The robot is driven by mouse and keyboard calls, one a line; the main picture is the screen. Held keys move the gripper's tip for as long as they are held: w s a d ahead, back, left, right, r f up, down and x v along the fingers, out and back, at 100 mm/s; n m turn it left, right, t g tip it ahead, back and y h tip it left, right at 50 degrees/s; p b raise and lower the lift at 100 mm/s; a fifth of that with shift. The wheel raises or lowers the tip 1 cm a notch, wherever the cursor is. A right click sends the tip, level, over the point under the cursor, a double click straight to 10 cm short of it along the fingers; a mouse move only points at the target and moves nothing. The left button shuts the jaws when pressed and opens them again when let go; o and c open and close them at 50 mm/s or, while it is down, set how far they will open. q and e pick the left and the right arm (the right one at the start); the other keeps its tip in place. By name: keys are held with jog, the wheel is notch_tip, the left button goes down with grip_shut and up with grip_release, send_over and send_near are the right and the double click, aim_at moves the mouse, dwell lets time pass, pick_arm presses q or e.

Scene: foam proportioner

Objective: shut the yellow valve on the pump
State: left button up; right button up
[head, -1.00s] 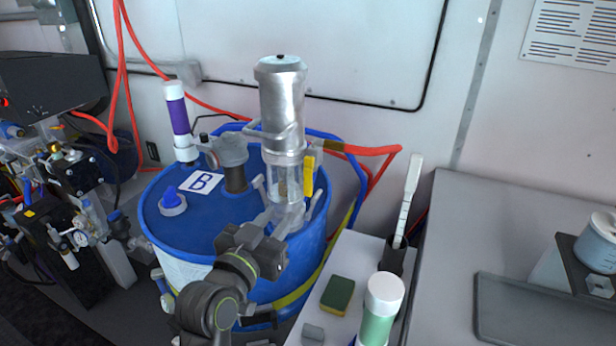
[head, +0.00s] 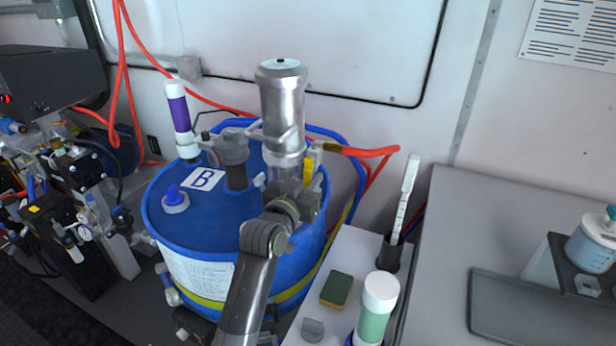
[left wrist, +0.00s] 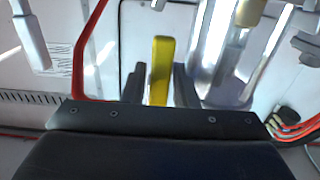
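The yellow valve (head: 308,172) is on the right side of the silver pump (head: 282,110), which stands upright on the blue drum marked B (head: 205,228). My left gripper (head: 306,196) is at the valve and hides its lower part in the head view. In the left wrist view the yellow handle (left wrist: 161,62) stands upright between my two dark fingers, which are apart. A narrow gap shows on the left of the handle; I cannot tell whether the right finger touches it. My right gripper is not in view.
A red hose (head: 370,151) leaves the pump to the right, near the valve. A white shelf right of the drum holds a sponge (head: 336,290), a green-banded bottle (head: 376,310) and a brush in a dark holder (head: 391,254). A purple-banded tube (head: 180,115) stands on the drum.

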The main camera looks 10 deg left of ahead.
pick_arm(q)
jog(key=shift+w, duration=0.2)
grip_shut()
dwell(0.3)
